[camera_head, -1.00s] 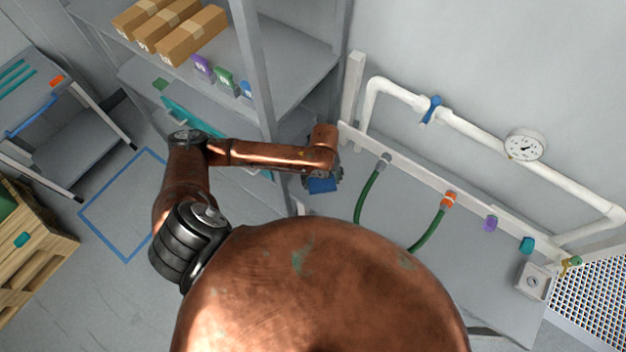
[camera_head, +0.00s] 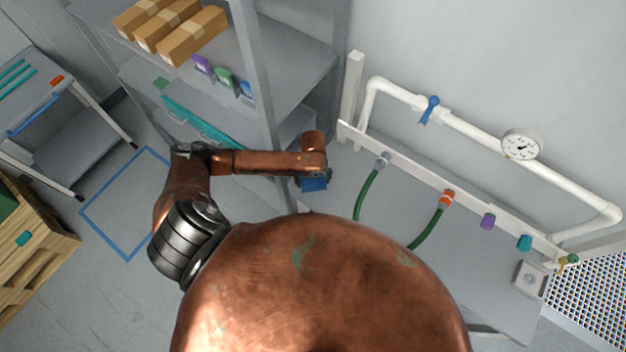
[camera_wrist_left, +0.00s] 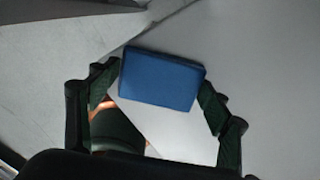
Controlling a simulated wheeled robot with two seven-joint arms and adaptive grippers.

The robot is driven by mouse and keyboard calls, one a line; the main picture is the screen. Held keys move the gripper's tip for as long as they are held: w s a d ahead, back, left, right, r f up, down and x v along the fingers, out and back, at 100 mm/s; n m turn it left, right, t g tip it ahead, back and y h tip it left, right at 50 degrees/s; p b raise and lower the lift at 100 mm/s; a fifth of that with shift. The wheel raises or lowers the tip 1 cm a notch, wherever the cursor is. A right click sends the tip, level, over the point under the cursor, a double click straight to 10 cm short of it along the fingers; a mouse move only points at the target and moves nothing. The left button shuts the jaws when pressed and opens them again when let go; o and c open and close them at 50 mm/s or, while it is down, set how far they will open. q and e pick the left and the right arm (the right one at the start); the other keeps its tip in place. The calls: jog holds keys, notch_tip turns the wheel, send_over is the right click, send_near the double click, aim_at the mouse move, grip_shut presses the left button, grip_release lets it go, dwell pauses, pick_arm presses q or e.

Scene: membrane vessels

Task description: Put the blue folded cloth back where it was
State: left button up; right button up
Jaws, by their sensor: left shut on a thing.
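The blue folded cloth (camera_wrist_left: 161,79) shows in the left wrist view as a flat blue block between the two fingers of my left gripper (camera_wrist_left: 160,90). The gripper is shut on it. In the head view the cloth (camera_head: 314,185) shows as a small blue patch below the end of my left arm, and the left gripper (camera_head: 313,177) is mostly hidden by the wrist. It is beside the shelf's right upright, near the left end of the grey bench. I cannot tell the gap between cloth and bench. My right gripper is not in view.
The grey shelf (camera_head: 290,72) holds cardboard boxes (camera_head: 192,36), small coloured packs (camera_head: 224,77) and a teal tray (camera_head: 200,122). The grey bench (camera_head: 420,215) has green hoses (camera_head: 368,190) and white pipes with a gauge (camera_head: 521,145) behind it. A blue floor outline (camera_head: 104,237) is empty.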

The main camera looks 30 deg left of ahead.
aim_at(313, 181)
pick_arm(q)
jog(key=shift+f, duration=0.1)
jog(key=o, duration=1.1)
notch_tip(313, 181, up, 12)
jog(key=shift+b, duration=0.45)
